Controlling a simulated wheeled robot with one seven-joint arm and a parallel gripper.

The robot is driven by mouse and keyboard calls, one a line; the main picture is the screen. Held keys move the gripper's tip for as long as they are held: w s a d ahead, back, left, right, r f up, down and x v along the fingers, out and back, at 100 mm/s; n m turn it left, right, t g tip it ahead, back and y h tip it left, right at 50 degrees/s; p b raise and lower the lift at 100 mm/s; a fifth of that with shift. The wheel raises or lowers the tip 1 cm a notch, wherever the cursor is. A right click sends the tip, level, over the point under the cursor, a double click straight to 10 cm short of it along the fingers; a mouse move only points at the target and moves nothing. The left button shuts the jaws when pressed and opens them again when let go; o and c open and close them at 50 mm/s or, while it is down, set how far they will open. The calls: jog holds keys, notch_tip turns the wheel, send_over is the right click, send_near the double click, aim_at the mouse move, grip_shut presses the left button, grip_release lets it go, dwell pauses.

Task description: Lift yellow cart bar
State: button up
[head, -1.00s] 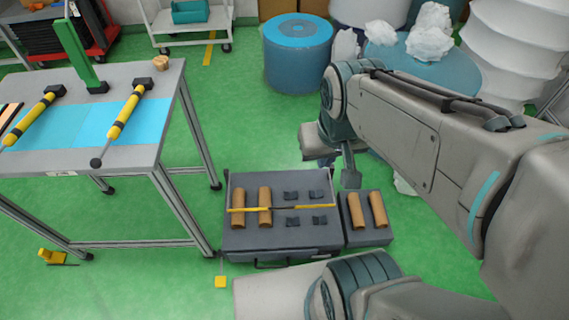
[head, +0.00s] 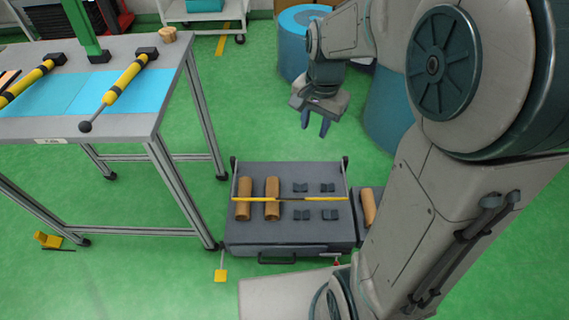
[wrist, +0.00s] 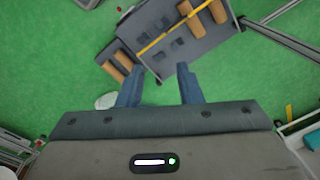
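The yellow bar (head: 290,200) lies across the grey cart (head: 300,240), spanning it left to right between uprights at its sides. It passes over two brown rolls (head: 272,212) on the left half of the cart. In the wrist view the yellow bar (wrist: 165,32) crosses the cart at a slant, beyond my fingertips. My gripper (head: 315,130) hangs above and behind the cart, fingers pointing down. Its two fingers are apart with nothing between them, as the wrist view (wrist: 160,80) also shows.
A workbench (head: 185,75) with yellow-and-black tools (head: 128,80) stands left of the cart. A grey box with a brown roll (head: 368,206) sits beside the cart on the right. A blue drum (head: 292,50) stands behind my gripper. Green floor is clear behind the cart.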

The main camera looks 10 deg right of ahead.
jog(key=w+a+f+m+g+b, duration=0.1)
jog(key=w+f+m+b, duration=0.35)
jog(key=f, duration=0.75)
jog(key=w+a+f+m+g+b, duration=0.1)
jog(key=w+f+m+b, duration=0.35)
jog(key=f, duration=0.85)
jog(key=w+a+f+m+g+b, duration=0.1)
jog(key=w+f+m+b, duration=0.2)
jog(key=w+f+b, duration=0.65)
jog(key=s+f, duration=0.2)
jog(key=f, duration=0.3)
jog(key=s+f, duration=0.2)
jog(key=f, duration=0.3)
jog(key=s+f+b, duration=0.1)
jog(key=f, duration=0.5)
jog(key=shift+s+a, duration=0.15)
jog(key=shift+s, duration=0.25)
jog(key=shift+c, duration=0.2)
grip_shut()
